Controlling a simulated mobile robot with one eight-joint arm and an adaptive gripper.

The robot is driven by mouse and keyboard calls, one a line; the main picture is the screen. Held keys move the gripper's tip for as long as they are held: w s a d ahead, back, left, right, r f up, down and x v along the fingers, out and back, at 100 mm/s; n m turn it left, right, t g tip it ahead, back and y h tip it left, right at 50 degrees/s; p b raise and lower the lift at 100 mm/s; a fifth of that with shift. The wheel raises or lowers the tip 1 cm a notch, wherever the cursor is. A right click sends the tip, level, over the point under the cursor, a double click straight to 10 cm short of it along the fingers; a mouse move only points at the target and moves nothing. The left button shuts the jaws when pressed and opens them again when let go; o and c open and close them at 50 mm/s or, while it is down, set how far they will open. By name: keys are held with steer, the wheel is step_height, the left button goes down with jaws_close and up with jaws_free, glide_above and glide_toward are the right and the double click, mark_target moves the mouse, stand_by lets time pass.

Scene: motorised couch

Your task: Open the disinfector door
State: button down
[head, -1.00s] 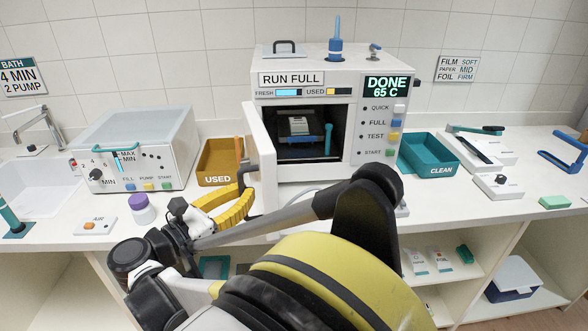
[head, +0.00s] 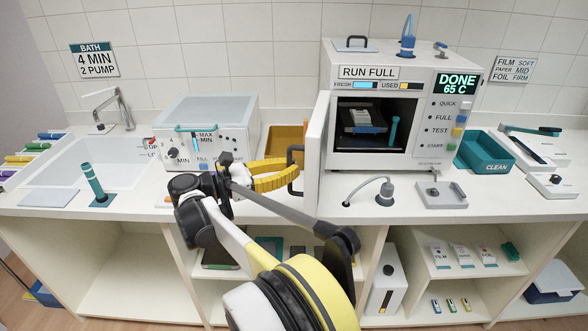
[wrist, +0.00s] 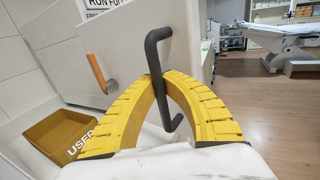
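The disinfector (head: 375,60) stands on the counter with its display reading DONE 65 C. Its white door (head: 314,150) stands wide open, seen nearly edge-on at the left of the cavity. A dark bar handle (head: 294,172) is on the door's outer face; it also shows in the wrist view (wrist: 153,45). An orange lever (wrist: 96,70) is beside it on the same face. My gripper (wrist: 158,80) has its yellow fingertips closed around the handle bar. In the head view, my gripper (head: 284,172) reaches the handle from the left. A dark rack with a pale item (head: 362,118) sits inside the cavity.
A clear-lidded bath (head: 205,130) stands left of the disinfector, with the yellow USED bin (head: 284,140) between them. A hose fitting (head: 385,193) and grey block (head: 440,194) lie in front. The teal CLEAN bin (head: 482,152) is at right.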

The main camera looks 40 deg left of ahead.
steer(key=shift+s+f, duration=0.15)
steer(key=shift+f, duration=0.05)
steer(key=c, duration=1.8)
jaws_free()
steer(key=shift+a, duration=0.1)
steer(key=o, duration=0.3)
steer(key=shift+s+a+r, duration=0.1)
steer(key=shift+s+r, duration=0.05)
steer(key=shift+s, duration=0.05)
steer(key=shift+o, duration=0.2)
steer(key=shift+w, duration=0.15)
steer(key=v, duration=1.2)
steer(key=shift+r, duration=0.15)
